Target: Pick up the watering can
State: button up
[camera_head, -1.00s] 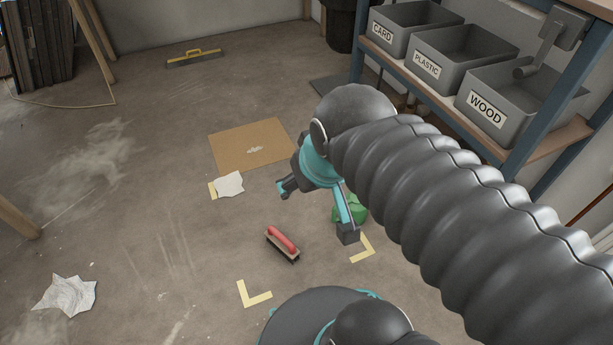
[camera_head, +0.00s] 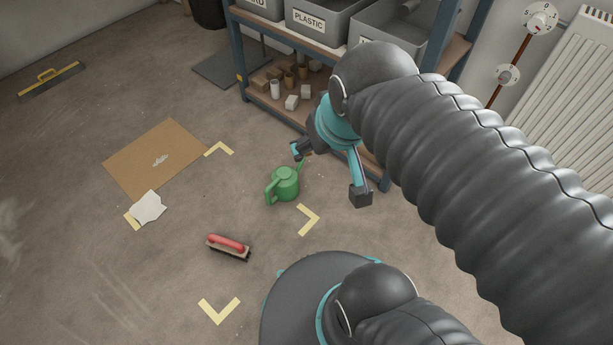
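A green watering can (camera_head: 286,187) stands on the concrete floor, near the middle of the view. Its handle is toward the lower left and its spout points to the upper right. My gripper (camera_head: 328,174) is open and empty, with its two fingers spread apart. In the picture it lies just right of the can, with one finger close to the spout's end. I cannot tell how high the gripper is above the floor. The can's body is in plain view.
A red-handled brush (camera_head: 229,247) lies left of my base. Yellow corner marks (camera_head: 311,219), a cardboard sheet (camera_head: 152,161) and crumpled paper (camera_head: 148,208) lie around. A blue-framed shelf (camera_head: 241,66) with grey bins stands behind. A radiator (camera_head: 560,110) is at right. The left floor is mostly clear.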

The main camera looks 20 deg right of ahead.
aim_at(285, 185)
jog(key=u, duration=0.8)
jog(key=k, duration=1.1)
jog(key=z, duration=0.8)
